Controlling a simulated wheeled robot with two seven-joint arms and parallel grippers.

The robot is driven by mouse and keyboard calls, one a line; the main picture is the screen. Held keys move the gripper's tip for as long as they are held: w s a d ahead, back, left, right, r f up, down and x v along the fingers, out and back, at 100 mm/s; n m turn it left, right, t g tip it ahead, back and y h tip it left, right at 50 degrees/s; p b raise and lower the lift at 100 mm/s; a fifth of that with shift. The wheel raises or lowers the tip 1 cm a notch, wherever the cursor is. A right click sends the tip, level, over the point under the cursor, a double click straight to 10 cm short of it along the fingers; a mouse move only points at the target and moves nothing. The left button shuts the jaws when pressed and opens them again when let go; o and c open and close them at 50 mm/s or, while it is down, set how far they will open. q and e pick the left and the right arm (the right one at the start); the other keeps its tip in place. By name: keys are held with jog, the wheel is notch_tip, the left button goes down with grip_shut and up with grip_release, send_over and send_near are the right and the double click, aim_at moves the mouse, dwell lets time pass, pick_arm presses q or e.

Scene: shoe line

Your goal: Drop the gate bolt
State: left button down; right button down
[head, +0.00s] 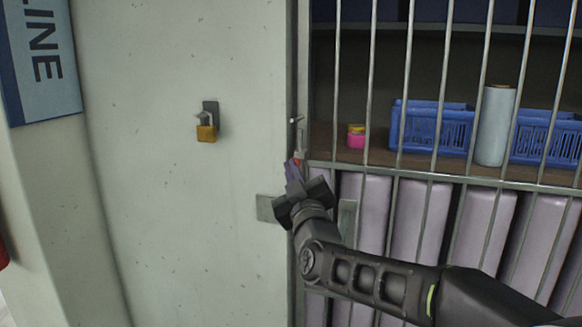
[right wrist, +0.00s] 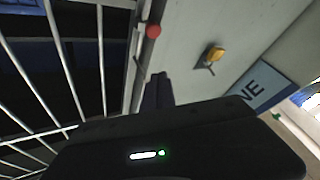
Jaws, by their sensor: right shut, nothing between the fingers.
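The barred gate (head: 408,100) fills the right of the head view, with its upright edge beside the pale wall. The gate bolt (head: 299,142) is a thin metal rod at that edge. Its red knob (head: 297,162) is partly hidden by my right gripper in the head view. The red knob (right wrist: 153,31) shows clearly in the right wrist view, ahead of the fingertips and apart from them in the picture. My right gripper (head: 292,172) is shut and empty, its fingers pointing up at the bolt; the fingers also show in the wrist view (right wrist: 158,88). My left gripper is out of view.
A yellow padlock (head: 206,132) hangs from a hook on the pale wall (head: 170,200). A metal plate (head: 268,207) lies low beside the gate edge. Behind the bars are blue baskets (head: 432,128), a pale roll (head: 495,125) and a pink-and-yellow item (head: 356,137).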

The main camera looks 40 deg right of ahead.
jog(key=shift+w, duration=0.1)
jog(key=p+x, duration=0.4)
jog(key=x, duration=0.6)
jog(key=f, duration=0.1)
jog(key=d+f, duration=0.1)
jog(key=s+f, duration=0.1)
jog(key=shift+d+f, duration=0.25)
jog(key=shift+f, duration=0.05)
notch_tip(320, 180, down, 5)
jog(key=b, duration=0.7)
jog(key=shift+b, duration=0.35)
